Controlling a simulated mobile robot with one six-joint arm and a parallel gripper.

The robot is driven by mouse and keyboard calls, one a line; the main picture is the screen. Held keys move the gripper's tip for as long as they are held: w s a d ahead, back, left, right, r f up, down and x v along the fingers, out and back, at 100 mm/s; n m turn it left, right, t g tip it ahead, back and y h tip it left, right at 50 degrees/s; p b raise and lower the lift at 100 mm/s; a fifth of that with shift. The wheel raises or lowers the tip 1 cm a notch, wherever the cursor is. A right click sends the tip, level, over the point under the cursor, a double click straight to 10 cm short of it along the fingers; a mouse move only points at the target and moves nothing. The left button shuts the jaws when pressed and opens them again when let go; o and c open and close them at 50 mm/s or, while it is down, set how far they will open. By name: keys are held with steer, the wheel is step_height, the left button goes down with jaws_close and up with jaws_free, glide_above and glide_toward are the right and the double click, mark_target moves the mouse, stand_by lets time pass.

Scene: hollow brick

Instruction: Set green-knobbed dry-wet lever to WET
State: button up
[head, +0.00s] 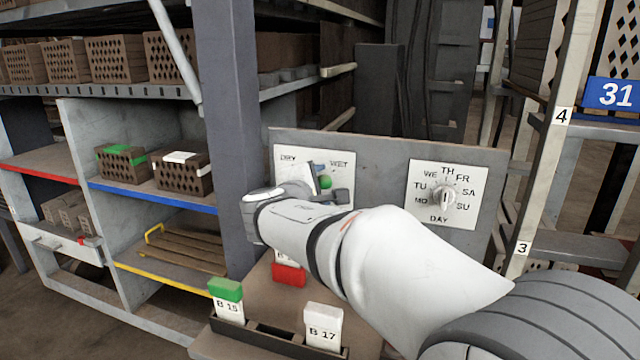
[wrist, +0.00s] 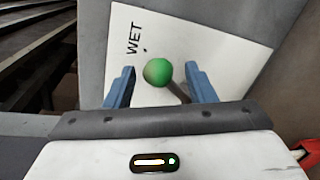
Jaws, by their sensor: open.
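The green knob (head: 325,182) of the dry-wet lever shows in the head view below the WET label, on the white DRY/WET plate (head: 340,163). In the wrist view the green knob (wrist: 157,72) stands between the two blue fingers of my gripper (wrist: 160,71). The fingers are open, with a gap on each side of the knob. The dark lever rod (wrist: 179,92) runs from the knob down to the right. The WET label (wrist: 134,38) and its dot are just above and left of the knob. My gripper partly hides the plate in the head view.
A DAY dial (head: 442,197) on a white plate is to the right on the same grey panel (head: 385,150). Below stand a green-topped B 15 tag (head: 228,300), a white B 17 tag (head: 323,327) and a red-topped tag (head: 289,273). Brick shelves fill the left.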

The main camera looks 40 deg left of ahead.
steer(key=v, duration=0.6)
steer(key=shift+d, duration=0.1)
stand_by(0.3)
